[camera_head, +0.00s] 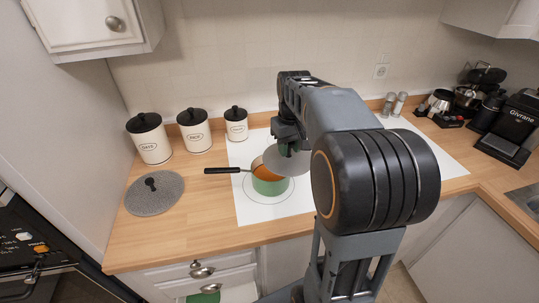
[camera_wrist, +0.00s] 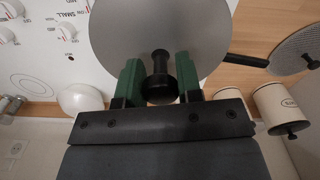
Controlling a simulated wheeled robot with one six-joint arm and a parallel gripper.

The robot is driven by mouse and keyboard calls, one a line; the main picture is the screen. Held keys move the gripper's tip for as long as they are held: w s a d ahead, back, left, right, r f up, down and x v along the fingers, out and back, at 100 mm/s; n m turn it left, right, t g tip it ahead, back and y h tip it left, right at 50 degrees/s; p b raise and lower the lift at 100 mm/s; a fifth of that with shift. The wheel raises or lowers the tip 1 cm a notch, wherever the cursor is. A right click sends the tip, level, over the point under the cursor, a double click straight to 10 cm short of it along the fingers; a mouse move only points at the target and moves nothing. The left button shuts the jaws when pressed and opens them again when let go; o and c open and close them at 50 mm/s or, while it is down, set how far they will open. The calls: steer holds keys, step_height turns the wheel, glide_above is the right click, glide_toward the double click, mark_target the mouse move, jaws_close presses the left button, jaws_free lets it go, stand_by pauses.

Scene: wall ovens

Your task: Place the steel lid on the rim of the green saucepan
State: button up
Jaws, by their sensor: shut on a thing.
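The green saucepan (camera_head: 270,186) stands on the white cooktop, with orange content showing inside and its black handle (camera_head: 222,170) pointing left. The steel lid (camera_head: 289,163) is a smooth grey disc above the back right part of the saucepan, appearing tilted; I cannot tell whether it touches the rim. My gripper (camera_head: 287,133) is shut on the lid's black knob. In the wrist view the green fingers of my gripper (camera_wrist: 160,80) flank the knob, and the lid (camera_wrist: 120,30) hides the saucepan body; only its handle (camera_wrist: 246,60) shows.
A speckled grey lid (camera_head: 154,194) with a black knob lies on the counter at left. Three white canisters (camera_head: 195,133) stand behind it along the wall. Shakers (camera_head: 393,104) and a black coffee machine (camera_head: 510,128) are at right. The cooktop front left of the pan is clear.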

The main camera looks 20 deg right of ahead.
mark_target(273, 148)
steer(key=w, duration=0.1)
steer(key=w+f+p, duration=0.1)
steer(key=w, duration=0.2)
steer(key=shift+w+a+f, duration=0.35)
steer(key=shift+a+f, duration=0.05)
steer(key=w+f, duration=0.2)
steer(key=w+f+p, duration=0.1)
steer(key=f, duration=0.2)
steer(key=shift+w+a, duration=0.2)
steer(key=shift+w, duration=0.2)
steer(key=shift+w+f+p, duration=0.35)
steer(key=shift+w+f, duration=0.1)
steer(key=shift+f, duration=1.7)
steer(key=shift+f, duration=0.1)
